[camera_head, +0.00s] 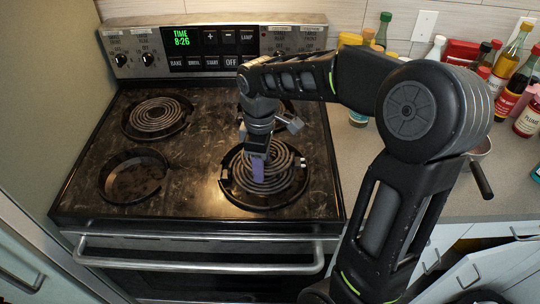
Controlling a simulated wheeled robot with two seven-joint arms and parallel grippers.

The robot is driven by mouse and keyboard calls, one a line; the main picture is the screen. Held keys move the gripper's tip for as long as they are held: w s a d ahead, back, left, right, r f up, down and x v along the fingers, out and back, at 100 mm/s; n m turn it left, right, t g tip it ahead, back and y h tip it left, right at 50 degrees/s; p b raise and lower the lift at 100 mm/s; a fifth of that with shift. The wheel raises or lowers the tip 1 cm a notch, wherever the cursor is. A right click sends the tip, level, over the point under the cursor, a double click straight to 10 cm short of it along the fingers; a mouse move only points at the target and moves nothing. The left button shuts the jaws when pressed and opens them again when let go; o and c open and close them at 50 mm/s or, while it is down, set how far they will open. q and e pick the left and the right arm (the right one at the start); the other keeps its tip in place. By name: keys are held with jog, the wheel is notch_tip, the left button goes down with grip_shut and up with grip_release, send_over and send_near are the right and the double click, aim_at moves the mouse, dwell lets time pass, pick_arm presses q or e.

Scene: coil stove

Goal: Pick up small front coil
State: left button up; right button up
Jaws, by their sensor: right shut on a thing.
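The front right burner holds a dark spiral coil (286,180) inside a black round pan. My right gripper (258,170) points down onto this coil, with its purple-tinted fingers at the coil's left-middle part. It is shut on the coil's rings; the fingers hide the exact contact. The coil still sits in or very close to its pan; I cannot tell if it is lifted. The front left burner pan (134,178) is empty, with no coil in it. My left gripper is not in view.
Another coil (157,116) lies in the back left burner. A back right coil (284,110) is partly hidden by my right arm. The control panel (212,48) stands behind. Bottles (510,55) and a pan handle (481,180) are on the right counter. The oven handle (200,262) runs along the front.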

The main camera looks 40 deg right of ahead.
grip_shut()
jog(key=shift+r, duration=0.1)
notch_tip(320, 180, up, 10)
jog(key=b, duration=0.1)
dwell(0.4)
dwell(0.4)
